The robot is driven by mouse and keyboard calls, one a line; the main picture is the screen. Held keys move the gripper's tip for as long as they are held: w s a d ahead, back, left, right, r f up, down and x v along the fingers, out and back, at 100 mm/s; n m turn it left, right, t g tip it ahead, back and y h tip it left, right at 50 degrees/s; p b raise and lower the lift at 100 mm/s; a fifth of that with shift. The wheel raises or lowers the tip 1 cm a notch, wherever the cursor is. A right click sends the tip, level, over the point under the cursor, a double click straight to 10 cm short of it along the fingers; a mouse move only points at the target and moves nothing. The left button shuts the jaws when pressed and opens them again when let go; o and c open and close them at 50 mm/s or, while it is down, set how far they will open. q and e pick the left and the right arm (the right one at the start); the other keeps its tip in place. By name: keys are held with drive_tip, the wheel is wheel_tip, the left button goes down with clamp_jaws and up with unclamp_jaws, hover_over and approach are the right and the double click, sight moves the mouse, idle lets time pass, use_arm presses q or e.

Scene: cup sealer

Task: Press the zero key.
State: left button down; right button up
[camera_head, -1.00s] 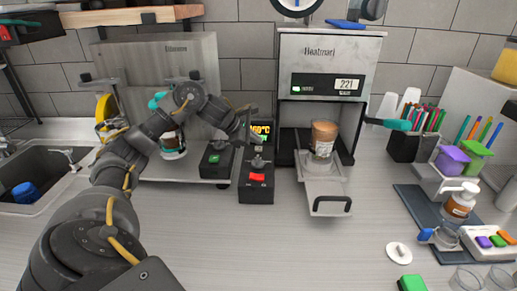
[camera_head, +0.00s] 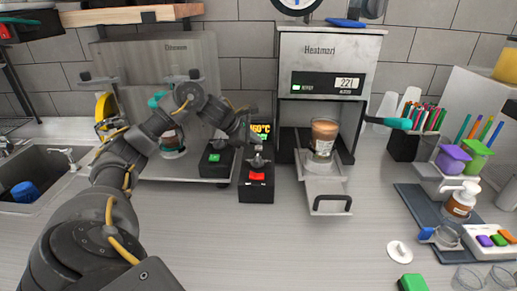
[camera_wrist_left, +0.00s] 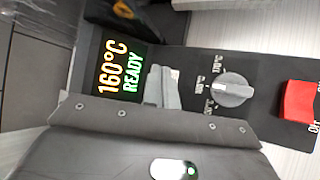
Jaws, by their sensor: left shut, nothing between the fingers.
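The sealer (camera_head: 330,52) at the back has a dark panel with a counter display (camera_head: 347,83) reading 221. A small lit key (camera_head: 296,87) sits left of it, its label too small to read, so I cannot confirm it as the zero key. My left gripper (camera_head: 246,132) is left of the sealer and below its panel, apart from the key, over the black control box (camera_head: 256,183). In the left wrist view its grey fingers (camera_wrist_left: 164,88) are shut and empty, between the "160°C READY" display (camera_wrist_left: 120,67) and a dial (camera_wrist_left: 232,89). My right gripper is not in view.
A cup with brown contents (camera_head: 323,138) stands on the sealer's pulled-out tray (camera_head: 327,187). A teal-tipped lever (camera_head: 400,123) sticks out at the sealer's right. A red switch (camera_head: 257,177) is on the control box. The front middle counter is clear.

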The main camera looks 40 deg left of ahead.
sight(255, 148)
use_arm(q)
drive_tip(key=shift+f+b, duration=0.5)
drive_tip(key=shift+f, duration=0.15)
idle(0.6)
idle(0.3)
drive_tip(key=shift+r+p, duration=0.75)
drive_tip(key=shift+r, duration=0.1)
drive_tip(key=shift+r, duration=0.1)
wheel_tip(255, 148, up, 5)
drive_tip(key=p, duration=0.4)
idle(0.6)
